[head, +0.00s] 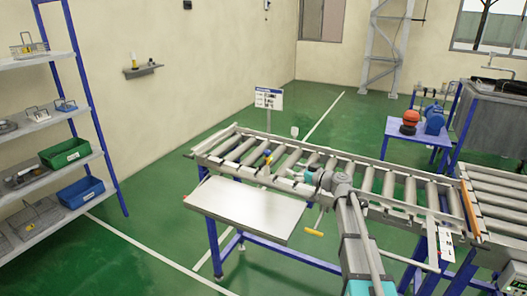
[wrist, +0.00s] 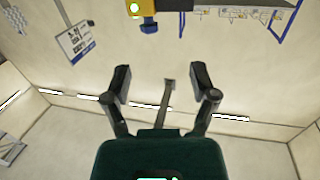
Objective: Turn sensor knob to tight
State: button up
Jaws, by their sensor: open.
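A small yellow and blue sensor (head: 267,157) stands at the near rail of the roller conveyor. In the wrist view, a yellow block with a green light (wrist: 134,9), likely the same sensor, is cut off by the top edge, with a dark part below it. Which part is the knob, and how it is turned, I cannot tell. My gripper (head: 308,177) is above the conveyor, to the right of the sensor and apart from it. In the wrist view its two dark fingers (wrist: 161,88) are wide apart with nothing held between them.
The roller conveyor (head: 381,205) lies under my arm. A flat pale panel (head: 246,207) juts out at its near side. A yellow-handled lever (head: 314,232) hangs at the near side. A sign (head: 269,99) stands behind the conveyor. A shelf rack (head: 50,120) stands at left.

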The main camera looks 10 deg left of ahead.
aim_at(268, 151)
jog(key=shift+w+d+r+t, duration=0.15)
jog(key=shift+w+r+t, duration=0.1)
jog(key=shift+w, duration=0.25)
jog(key=shift+w+d+r+t, duration=0.15)
jog(key=shift+w+r, duration=0.1)
jog(key=shift+w, duration=0.25)
jog(key=shift+a, duration=0.3)
jog(key=x, duration=1.3)
jog(key=shift+w+a, duration=0.1)
jog(key=shift+a, duration=0.15)
grip_shut()
